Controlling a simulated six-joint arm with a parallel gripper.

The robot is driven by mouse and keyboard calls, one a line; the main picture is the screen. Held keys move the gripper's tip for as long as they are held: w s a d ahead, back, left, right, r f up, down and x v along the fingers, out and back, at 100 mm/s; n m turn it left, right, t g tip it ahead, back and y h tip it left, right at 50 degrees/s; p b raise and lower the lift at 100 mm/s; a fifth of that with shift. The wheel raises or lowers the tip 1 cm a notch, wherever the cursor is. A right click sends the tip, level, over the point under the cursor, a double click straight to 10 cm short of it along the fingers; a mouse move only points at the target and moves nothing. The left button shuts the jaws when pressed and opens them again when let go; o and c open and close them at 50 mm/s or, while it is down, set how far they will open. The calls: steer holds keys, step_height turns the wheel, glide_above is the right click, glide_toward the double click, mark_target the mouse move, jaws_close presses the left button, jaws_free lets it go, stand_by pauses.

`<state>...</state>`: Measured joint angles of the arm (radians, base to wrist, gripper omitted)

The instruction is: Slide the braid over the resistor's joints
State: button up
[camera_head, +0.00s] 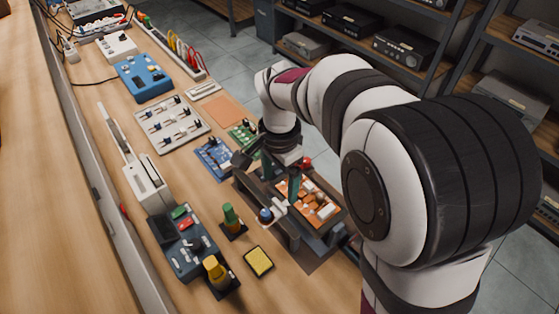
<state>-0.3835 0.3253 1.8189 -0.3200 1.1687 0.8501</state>
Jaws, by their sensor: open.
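An orange circuit board (322,211) with pale parts sits in a dark holder (291,229) on the bench. The resistor and its joints are too small to tell apart on it. My gripper (281,183) is open above the left part of the holder, pointing down, with dark green fingers. A small blue and white round piece (266,214) lies at the holder's left side, with a pale piece (281,207) beside it below my fingers. I cannot tell whether either is the braid. My arm and wrist hide the far part of the holder.
Blue (214,158) and green (242,136) boards lie behind. An orange mat (224,111) has clear room.

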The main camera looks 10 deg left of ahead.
step_height(320, 180, up, 8)
stand_by(0.4)
steer(key=s+d+f+n+y, duration=0.1)
steer(key=s+d, duration=0.4)
steer(key=s, duration=0.6)
steer(key=s+d+f+n, duration=0.2)
steer(key=s+d, duration=0.3)
steer(key=s, duration=0.6)
steer(key=shift+d+f+y, duration=0.35)
steer(key=shift+f+y, duration=0.05)
steer(key=shift+f, duration=0.35)
